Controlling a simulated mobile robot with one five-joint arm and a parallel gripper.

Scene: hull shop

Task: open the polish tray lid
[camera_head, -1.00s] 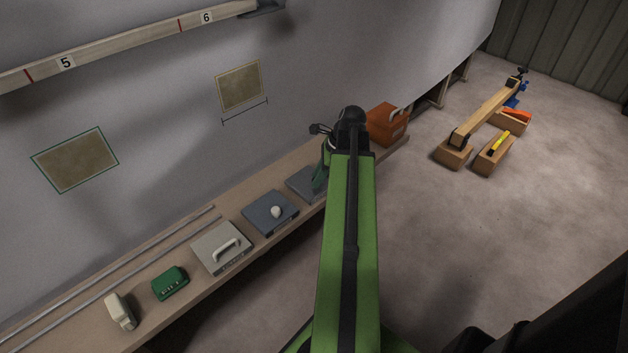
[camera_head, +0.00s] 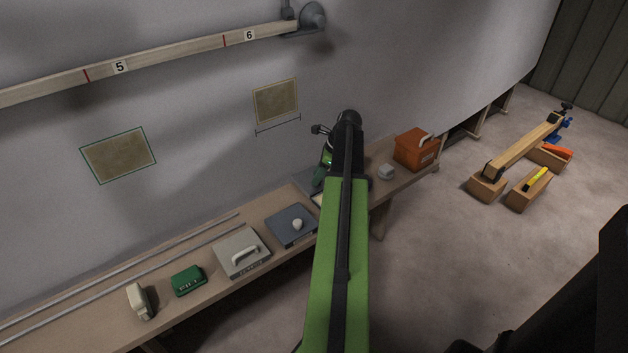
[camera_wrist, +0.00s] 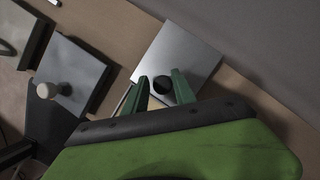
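A flat blue-grey tray lid with a dark knob (camera_wrist: 162,85) lies under my gripper (camera_wrist: 160,78). In the wrist view the lid (camera_wrist: 205,60) reaches further back than its neighbour. A narrow pale strip shows at its front edge. In the head view the gripper (camera_head: 325,165) is at the bench, and my arm hides most of this lid (camera_head: 305,182). No label on it is readable, so I cannot confirm it is the polish tray.
Along the bench (camera_head: 215,295) stand a blue-grey tray with a white knob (camera_head: 297,224), a grey handled box (camera_head: 241,262), a green block (camera_head: 188,281), a small pale object (camera_head: 386,172) and an orange box (camera_head: 415,150). The hull wall is close behind.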

